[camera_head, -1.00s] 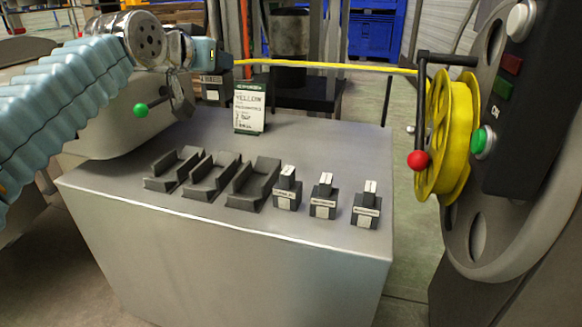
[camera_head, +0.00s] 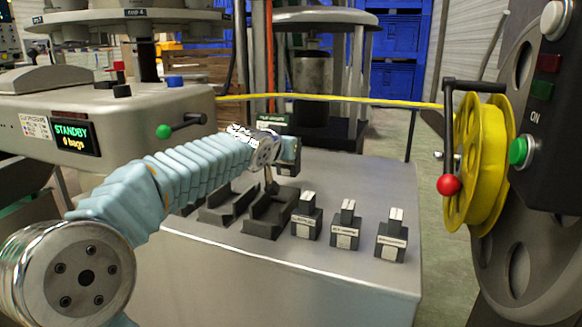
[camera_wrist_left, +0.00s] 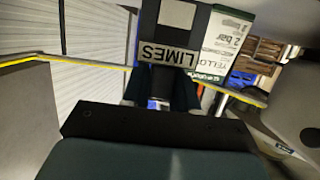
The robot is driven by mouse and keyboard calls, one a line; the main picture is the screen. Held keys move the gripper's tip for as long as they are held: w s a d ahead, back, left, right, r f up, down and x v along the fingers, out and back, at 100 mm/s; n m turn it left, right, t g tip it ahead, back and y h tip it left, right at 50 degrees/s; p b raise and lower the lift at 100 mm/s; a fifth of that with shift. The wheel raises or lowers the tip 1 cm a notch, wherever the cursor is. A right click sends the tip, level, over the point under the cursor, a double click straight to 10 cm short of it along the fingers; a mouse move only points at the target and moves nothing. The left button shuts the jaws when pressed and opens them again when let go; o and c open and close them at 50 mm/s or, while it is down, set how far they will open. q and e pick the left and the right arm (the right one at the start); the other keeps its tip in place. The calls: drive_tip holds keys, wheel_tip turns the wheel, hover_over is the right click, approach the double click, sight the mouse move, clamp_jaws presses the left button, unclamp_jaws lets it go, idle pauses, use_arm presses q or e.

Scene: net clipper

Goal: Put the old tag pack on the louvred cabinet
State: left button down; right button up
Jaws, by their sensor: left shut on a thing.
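My left gripper (camera_head: 272,183) is over the far right dark cradle (camera_head: 268,218) on the grey cabinet (camera_head: 330,272). It is shut on a dark tag pack, whose label reads LIMES upside down in the left wrist view (camera_wrist_left: 166,53). In the head view the pack is mostly hidden by my gripper, and I cannot tell whether it touches the cradle. No louvres show on the grey cabinet's visible faces, so I cannot tell which cabinet is the louvred one. My right gripper is out of view.
Three dark packs with white labels, one here (camera_head: 306,220), stand right of the cradles. A green and white sign (camera_wrist_left: 226,45) stands behind. A yellow band (camera_head: 340,101) runs to the yellow reel (camera_head: 478,165). A machine with a STANDBY display (camera_head: 72,136) is left.

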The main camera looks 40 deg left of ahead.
sight(287, 163)
use_arm(q)
drive_tip(key=f, duration=0.1)
drive_tip(key=f+b, duration=0.1)
drive_tip(key=f, duration=0.1)
drive_tip(key=shift+w+d, duration=0.1)
drive_tip(key=shift+w, duration=0.25)
drive_tip(key=shift+f, duration=0.35)
drive_tip(key=shift+f+b, duration=0.1)
drive_tip(key=shift+b, duration=0.25)
drive_tip(key=shift+f, duration=0.15)
drive_tip(key=c, duration=0.9)
unclamp_jaws()
drive_tip(key=shift+s+r, duration=0.15)
drive_tip(key=shift+r, duration=0.25)
drive_tip(key=p+v, duration=0.1)
drive_tip(key=v, duration=1)
drive_tip(key=shift+s+d, duration=0.25)
drive_tip(key=shift+s, duration=0.1)
